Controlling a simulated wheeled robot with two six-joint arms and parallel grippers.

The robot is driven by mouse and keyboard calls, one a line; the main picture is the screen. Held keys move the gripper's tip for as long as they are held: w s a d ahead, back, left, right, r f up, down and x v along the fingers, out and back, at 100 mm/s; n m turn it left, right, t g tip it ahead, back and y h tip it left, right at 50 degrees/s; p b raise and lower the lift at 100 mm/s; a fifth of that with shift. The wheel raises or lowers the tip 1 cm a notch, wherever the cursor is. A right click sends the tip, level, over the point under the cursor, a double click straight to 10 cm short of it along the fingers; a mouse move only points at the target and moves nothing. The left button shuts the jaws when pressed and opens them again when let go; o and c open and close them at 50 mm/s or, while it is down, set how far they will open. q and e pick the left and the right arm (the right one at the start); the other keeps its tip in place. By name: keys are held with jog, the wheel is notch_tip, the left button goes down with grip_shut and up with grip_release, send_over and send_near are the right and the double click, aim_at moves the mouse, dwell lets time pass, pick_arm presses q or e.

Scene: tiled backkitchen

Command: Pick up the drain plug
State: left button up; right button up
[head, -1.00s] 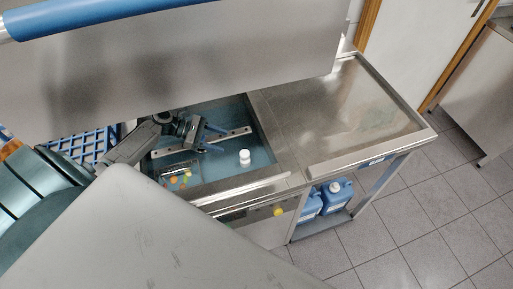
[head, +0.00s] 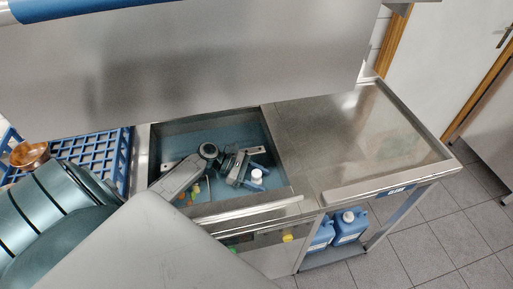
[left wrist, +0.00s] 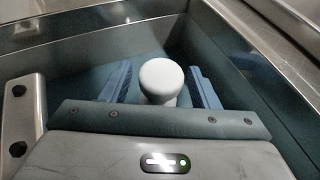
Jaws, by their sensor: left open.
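The drain plug (head: 256,177) is a white, round-topped knob standing upright in the sink basin (head: 229,131), right of its middle. My left gripper (head: 257,168) reaches down into the basin and is open, with its blue fingers at the plug. In the left wrist view the plug (left wrist: 161,80) stands between the two blue fingers (left wrist: 160,84), with a gap visible on each side. Its lower part is hidden behind the gripper body. My right gripper is not in view.
Steel basin walls surround the arm closely. Colored scraps (head: 195,190) lie at the basin's front left. A steel draining board (head: 370,135) to the right is clear. A blue rack (head: 95,160) holding a copper bowl (head: 30,154) stands left. Blue canisters (head: 348,226) stand below. A large steel hood (head: 190,70) hangs above.

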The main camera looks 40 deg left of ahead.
pick_arm(q)
jog(key=shift+w+d+f, duration=0.1)
jog(key=shift+w+d, duration=0.1)
jog(key=shift+d, duration=0.15)
jog(key=shift+c, duration=0.4)
jog(key=c, duration=0.9)
jog(key=shift+c, duration=0.2)
